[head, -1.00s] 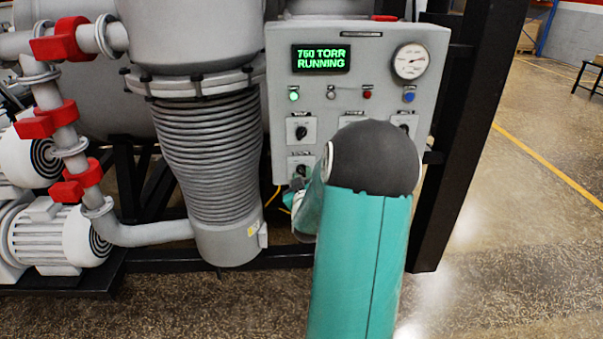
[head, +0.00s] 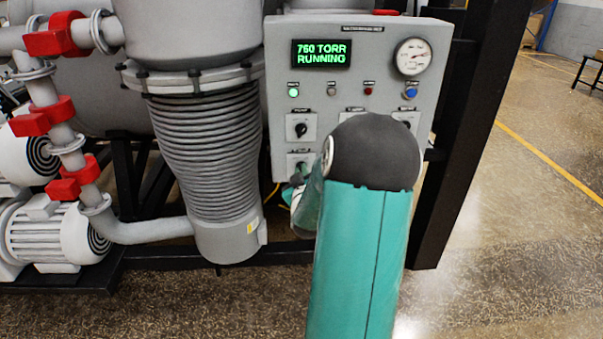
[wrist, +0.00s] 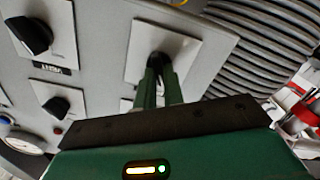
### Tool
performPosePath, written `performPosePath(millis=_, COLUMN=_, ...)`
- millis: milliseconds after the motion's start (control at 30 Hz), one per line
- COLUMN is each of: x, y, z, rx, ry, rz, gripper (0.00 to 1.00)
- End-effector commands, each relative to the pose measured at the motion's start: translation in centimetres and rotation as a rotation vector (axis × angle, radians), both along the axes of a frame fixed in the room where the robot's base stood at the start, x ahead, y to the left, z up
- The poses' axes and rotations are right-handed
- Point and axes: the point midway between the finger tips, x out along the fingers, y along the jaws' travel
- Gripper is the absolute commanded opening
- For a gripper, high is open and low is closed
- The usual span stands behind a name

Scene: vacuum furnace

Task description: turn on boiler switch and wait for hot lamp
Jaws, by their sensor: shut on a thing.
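The grey control panel (head: 282,60) carries rotary switches and a row of lamps. My gripper reaches the lower-left switch in the head view, where my arm hides most of it. In the wrist view, my gripper (wrist: 158,90) is shut on this dark switch knob (wrist: 158,61), which stands on a white plate. The fingers cover much of the knob, so its angle is hard to tell. The left lamp (head: 293,92) glows green. The second lamp (head: 331,91) is grey, the third (head: 368,91) dull red, and the right one (head: 410,93) blue. Lamp labels are too small to read.
The display (head: 321,54) reads 760 TORR RUNNING. A round gauge (head: 413,57) sits at the panel's upper right. Another switch (head: 300,128) is just above the held one. A ribbed grey column (head: 205,150) stands left of the panel, and a black frame post (head: 475,130) stands right.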

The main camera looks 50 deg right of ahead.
Motion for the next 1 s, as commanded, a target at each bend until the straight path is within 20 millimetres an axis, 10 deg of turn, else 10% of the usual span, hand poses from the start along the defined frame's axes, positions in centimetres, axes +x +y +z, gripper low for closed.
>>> performPosePath(millis=1000, x=-0.08, y=-0.26, z=-0.05, rx=0.446, ry=-0.504, rz=-0.001, gripper=0.00)
